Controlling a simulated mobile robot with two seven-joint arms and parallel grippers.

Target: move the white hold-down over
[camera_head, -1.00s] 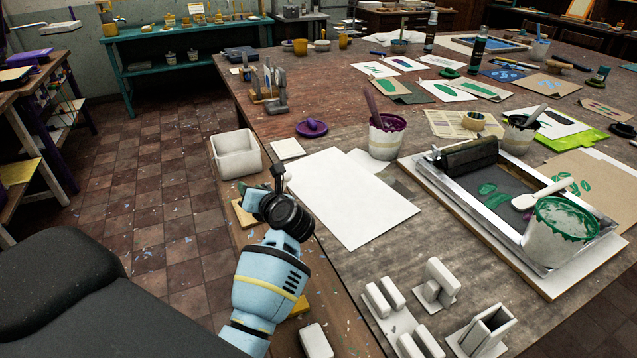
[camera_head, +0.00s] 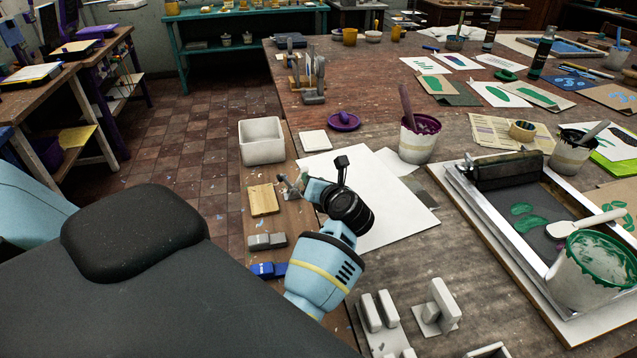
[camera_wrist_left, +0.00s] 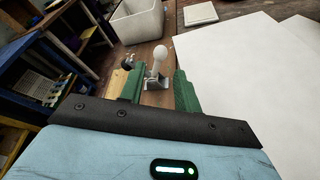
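A hold-down with a round white knob on a small metal bracket (camera_wrist_left: 157,68) stands upright on the wooden strip in the left wrist view. My left gripper (camera_wrist_left: 159,80) has its two green fingers spread, one on either side of the hold-down; I cannot tell whether either touches it. In the head view my left gripper (camera_head: 304,186) is over the strip at the left edge of the white sheet, and the hold-down is mostly hidden there. A dark-knobbed piece (camera_wrist_left: 128,62) stands just left of the white knob. My right gripper is out of view.
A white bin (camera_head: 262,141) stands behind on the strip. A wooden block (camera_head: 263,200), grey blocks (camera_head: 267,241) and a blue piece (camera_head: 266,270) lie along it nearer me. The white sheet (camera_head: 395,205) lies flat to the right; white block fixtures (camera_head: 437,306) stand in front.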

